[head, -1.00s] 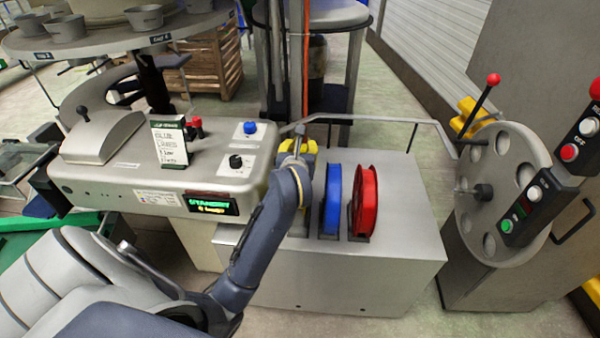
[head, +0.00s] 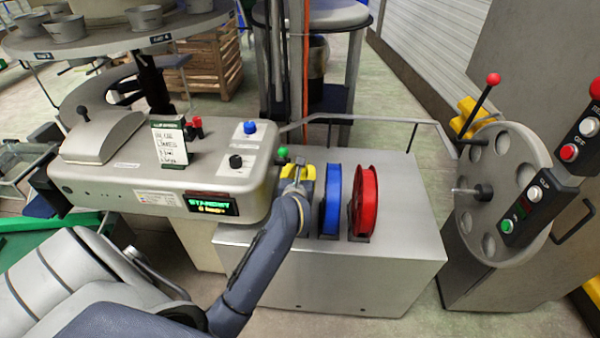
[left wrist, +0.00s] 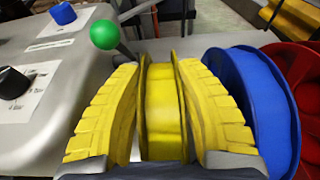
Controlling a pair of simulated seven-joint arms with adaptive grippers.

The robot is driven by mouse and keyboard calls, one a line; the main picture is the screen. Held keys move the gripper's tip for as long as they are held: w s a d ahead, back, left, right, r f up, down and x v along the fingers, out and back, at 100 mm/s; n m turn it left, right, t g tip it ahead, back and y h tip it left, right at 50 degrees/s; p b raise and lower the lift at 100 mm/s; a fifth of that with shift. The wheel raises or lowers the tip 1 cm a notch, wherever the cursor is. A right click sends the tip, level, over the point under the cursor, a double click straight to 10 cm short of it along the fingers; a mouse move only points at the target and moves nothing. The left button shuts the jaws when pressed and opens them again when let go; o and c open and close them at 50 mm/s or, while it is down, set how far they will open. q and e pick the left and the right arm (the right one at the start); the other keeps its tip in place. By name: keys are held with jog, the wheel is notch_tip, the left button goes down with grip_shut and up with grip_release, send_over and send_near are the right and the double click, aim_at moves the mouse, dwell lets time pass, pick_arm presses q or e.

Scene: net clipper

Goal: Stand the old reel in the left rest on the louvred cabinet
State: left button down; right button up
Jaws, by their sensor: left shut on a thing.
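A yellow reel (left wrist: 163,105) stands upright between the two ridged yellow fingers of my left gripper (left wrist: 164,125) in the left wrist view. The gripper is shut on it. In the head view my left gripper (head: 298,174) is over the left part of the grey cabinet top (head: 400,215), left of a blue reel (head: 332,198) and a red reel (head: 364,203). Both of these stand upright in dark rests. The left rest is hidden by my gripper and arm, so I cannot tell whether the yellow reel touches it. My right gripper is not in view.
A grey machine (head: 100,190) with knobs and a card stands close on the left. A green ball knob (left wrist: 104,35) is just beyond the gripper. A bent metal rail (head: 370,118) runs behind the reels. A round disc (head: 500,195) stands right. The cabinet top's right part is clear.

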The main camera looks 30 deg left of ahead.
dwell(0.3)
pick_arm(q)
jog(key=c, duration=0.9)
grip_release()
jog(key=v, duration=1.2)
